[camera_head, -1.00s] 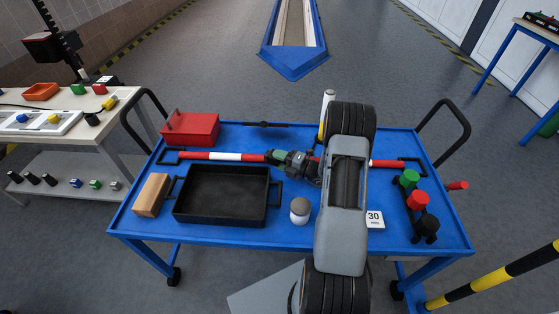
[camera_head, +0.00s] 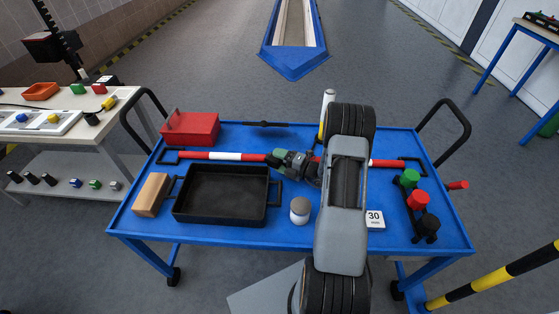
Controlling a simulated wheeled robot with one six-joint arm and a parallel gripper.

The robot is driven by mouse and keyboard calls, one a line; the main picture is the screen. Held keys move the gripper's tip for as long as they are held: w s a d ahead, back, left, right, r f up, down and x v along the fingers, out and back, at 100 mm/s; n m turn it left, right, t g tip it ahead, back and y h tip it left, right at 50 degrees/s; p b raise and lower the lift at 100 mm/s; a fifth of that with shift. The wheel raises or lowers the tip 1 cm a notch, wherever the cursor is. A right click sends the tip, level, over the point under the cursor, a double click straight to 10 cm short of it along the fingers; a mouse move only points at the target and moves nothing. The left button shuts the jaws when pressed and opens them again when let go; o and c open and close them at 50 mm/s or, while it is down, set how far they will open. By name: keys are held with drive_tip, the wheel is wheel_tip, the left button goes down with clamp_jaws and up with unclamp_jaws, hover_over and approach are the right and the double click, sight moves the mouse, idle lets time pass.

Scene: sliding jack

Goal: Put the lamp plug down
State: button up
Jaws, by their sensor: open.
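My gripper (camera_head: 273,160) is open, low over the middle of the blue cart, in front of or at the red-and-white bar (camera_head: 224,156). It points left, near the back right corner of the black tray (camera_head: 222,194). A small patch of green shows at the gripper; I cannot tell whether it is part of the gripper or a separate thing. No lamp plug can be made out with certainty. My arm covers part of the cart right of the gripper.
On the blue cart (camera_head: 276,235) are a red box (camera_head: 191,129), a wooden block (camera_head: 151,195), a grey-topped white jar (camera_head: 300,210), a "30" card (camera_head: 375,219) and a rack with green, red and black knobs (camera_head: 418,201). A side table (camera_head: 60,150) stands left.

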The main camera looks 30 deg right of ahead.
drive_tip(key=shift+r, duration=0.2)
drive_tip(key=p+v, duration=0.1)
drive_tip(key=v, duration=1)
drive_tip(key=shift+d+r, duration=0.1)
drive_tip(key=shift+r, duration=0.1)
drive_tip(key=shift+s+r, duration=0.1)
drive_tip(key=shift+s, duration=0.1)
drive_tip(key=s+a+r+n+g, duration=0.2)
drive_tip(key=a+r+n+g, duration=0.2)
drive_tip(key=a+n+g, duration=0.45)
drive_tip(key=s+a+r+n+g, duration=0.2)
drive_tip(key=a+r+n+g, duration=0.3)
drive_tip(key=n, duration=0.7)
drive_tip(key=s+a+r+n+t+h, duration=0.1)
drive_tip(key=s+r+n+h, duration=0.3)
drive_tip(key=n, duration=0.9)
drive_tip(key=s+a+r+n+t+h, duration=0.1)
drive_tip(key=s+a+r+n+h, duration=0.2)
drive_tip(key=n+h, duration=0.4)
drive_tip(key=s+n, duration=0.1)
drive_tip(key=n, duration=0.4)
drive_tip(key=shift+a+r+n, duration=0.3)
drive_tip(key=shift+r+n, duration=0.05)
drive_tip(key=shift+r, duration=0.05)
drive_tip(key=shift+r, duration=0.1)
